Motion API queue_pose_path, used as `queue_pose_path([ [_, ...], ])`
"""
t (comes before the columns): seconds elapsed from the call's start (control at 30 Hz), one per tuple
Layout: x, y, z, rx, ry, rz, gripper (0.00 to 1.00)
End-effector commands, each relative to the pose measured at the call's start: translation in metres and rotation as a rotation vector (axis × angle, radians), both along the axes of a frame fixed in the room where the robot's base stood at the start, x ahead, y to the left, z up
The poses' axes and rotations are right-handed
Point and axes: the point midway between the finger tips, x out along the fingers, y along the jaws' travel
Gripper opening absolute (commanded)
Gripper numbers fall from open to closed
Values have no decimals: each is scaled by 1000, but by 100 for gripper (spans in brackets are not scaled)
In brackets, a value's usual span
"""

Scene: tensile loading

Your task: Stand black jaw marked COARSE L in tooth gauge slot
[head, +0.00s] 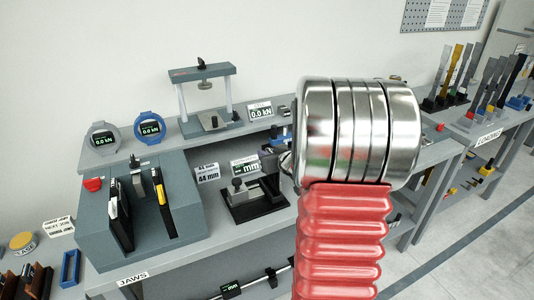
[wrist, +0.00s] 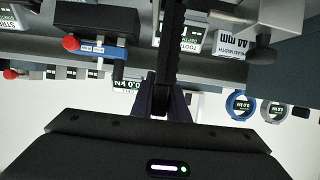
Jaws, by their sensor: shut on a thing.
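In the wrist view, my gripper (wrist: 165,108) is shut on a long black jaw (wrist: 171,50) with a ridged edge, which runs upward from the fingertips. No marking on it can be read. A white sign reading TOOTH DEPTH (wrist: 194,38) is just right of the jaw in the wrist view. My silver and red arm hides most of my gripper and the held jaw there. The gauge slot itself cannot be made out.
A grey two-slot console (head: 92,225) marked JAWS holds other black jaws at the left. A press frame (head: 203,72) stands on the back shelf with round blue and grey gauges. Racks of upright tools (head: 455,75) are at the right.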

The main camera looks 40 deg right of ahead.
Motion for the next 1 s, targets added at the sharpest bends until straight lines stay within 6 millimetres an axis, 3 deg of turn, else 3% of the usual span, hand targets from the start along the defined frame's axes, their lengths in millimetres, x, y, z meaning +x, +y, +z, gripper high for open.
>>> queue_pose_path([
  [1.0, 1, 0, -14, -1, -4, 0, 0],
])
